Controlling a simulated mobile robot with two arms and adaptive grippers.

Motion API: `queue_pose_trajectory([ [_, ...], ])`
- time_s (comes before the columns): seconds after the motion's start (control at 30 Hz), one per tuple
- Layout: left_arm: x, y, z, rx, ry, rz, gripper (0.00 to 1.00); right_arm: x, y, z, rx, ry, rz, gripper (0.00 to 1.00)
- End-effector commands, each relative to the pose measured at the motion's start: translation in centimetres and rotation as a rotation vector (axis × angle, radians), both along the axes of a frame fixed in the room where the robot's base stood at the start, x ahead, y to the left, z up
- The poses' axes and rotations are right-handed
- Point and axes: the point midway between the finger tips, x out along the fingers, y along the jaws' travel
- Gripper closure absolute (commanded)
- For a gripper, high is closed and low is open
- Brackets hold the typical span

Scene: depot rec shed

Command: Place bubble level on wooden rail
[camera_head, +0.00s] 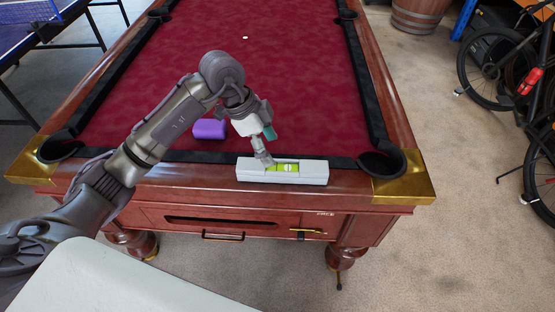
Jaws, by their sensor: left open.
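The bubble level (311,171) is a light grey bar with a yellow-green vial in its middle. It lies lengthwise along the near wooden rail (200,178) of the pool table, toward the right corner pocket. My left gripper (264,160) is open, with its fingertips at the level's back edge beside the vial. I cannot tell whether the fingers touch the level. Part of the level's back edge is hidden behind the gripper. My right gripper is not in view.
A purple block (209,129) lies on the red cloth (290,80) behind my left arm. Brass corners (404,188) flank the rail. Bicycles (500,75) stand at the right, a barrel (416,15) at the back and a blue table (25,35) at the left.

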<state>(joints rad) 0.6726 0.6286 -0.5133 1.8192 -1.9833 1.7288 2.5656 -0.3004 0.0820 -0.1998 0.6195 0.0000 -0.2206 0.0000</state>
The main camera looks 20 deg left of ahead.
Motion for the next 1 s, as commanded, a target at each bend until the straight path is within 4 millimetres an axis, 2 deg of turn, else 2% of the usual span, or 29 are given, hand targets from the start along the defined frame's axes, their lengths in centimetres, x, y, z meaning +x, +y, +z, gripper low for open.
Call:
queue_pose_trajectory([
  [0.1,-0.1,0.8,1.8,0.001,-0.003,0.001,0.28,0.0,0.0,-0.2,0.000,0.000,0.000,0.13],
  [0.27,-0.3,1.2,3.0,0.001,-0.001,0.000,0.28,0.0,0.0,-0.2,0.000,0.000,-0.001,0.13],
  [0.8,-0.4,1.2,3.1,-0.004,-0.001,-0.002,0.28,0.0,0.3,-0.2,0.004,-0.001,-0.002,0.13],
  [0.87,-0.5,0.5,3.1,-0.030,-0.009,-0.024,0.28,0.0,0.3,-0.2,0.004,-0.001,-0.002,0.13],
  [0.9,-0.7,-0.5,3.0,-0.066,-0.023,-0.052,0.28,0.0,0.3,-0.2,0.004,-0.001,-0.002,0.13],
  [0.97,-1.1,-2.7,3.1,-0.158,-0.062,-0.119,0.28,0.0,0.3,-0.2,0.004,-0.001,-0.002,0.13],
  [1.0,-1.5,-4.7,3.4,-0.245,-0.103,-0.175,0.28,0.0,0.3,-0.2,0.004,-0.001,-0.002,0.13],
])
